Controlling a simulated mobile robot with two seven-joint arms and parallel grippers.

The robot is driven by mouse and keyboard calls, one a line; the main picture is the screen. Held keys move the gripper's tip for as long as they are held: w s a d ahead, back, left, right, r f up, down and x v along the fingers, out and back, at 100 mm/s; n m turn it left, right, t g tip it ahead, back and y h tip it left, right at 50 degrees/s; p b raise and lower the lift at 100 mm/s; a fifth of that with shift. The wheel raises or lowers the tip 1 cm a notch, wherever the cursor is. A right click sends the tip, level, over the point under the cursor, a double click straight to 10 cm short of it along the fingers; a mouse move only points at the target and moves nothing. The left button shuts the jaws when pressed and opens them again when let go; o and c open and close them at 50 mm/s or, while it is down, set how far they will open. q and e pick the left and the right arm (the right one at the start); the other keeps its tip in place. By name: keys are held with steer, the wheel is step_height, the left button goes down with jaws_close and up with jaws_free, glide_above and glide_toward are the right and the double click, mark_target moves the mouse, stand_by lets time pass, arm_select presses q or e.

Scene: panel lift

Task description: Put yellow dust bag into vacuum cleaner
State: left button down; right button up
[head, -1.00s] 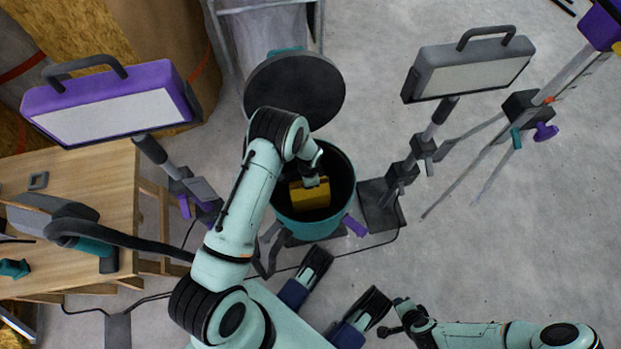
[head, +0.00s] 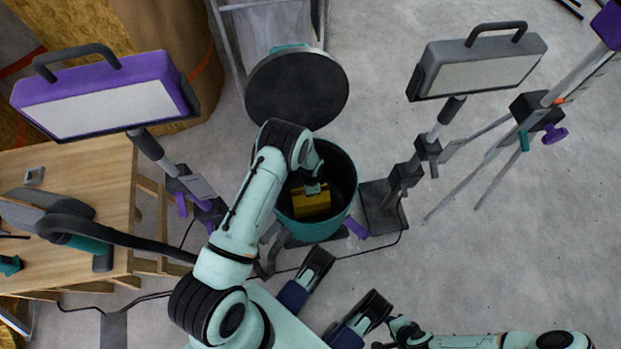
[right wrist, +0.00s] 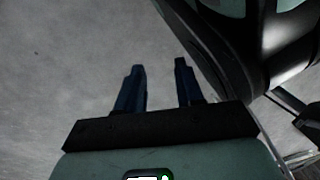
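The yellow dust bag (head: 311,203) is inside the open teal vacuum cleaner drum (head: 311,229), low in its dark interior. The drum's round black lid (head: 297,90) stands raised behind it. My left arm reaches down into the drum, and my left gripper (head: 312,187) is at the top of the bag; its fingers are too small and hidden to tell whether they grip it. My right gripper is low at the right of the head view. In the right wrist view my right gripper (right wrist: 160,80) has its two fingers apart with nothing between them, over bare floor.
A purple work lamp (head: 105,95) stands at left and a grey one (head: 478,62) at right, both on stands. A wooden workbench (head: 105,190) with tools is at left. Cables lie around the drum. The concrete floor at right is mostly clear.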

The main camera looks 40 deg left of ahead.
arm_select(q)
steer(key=c, duration=1.2)
jaws_free()
arm_select(e)
steer(key=shift+s, duration=0.1)
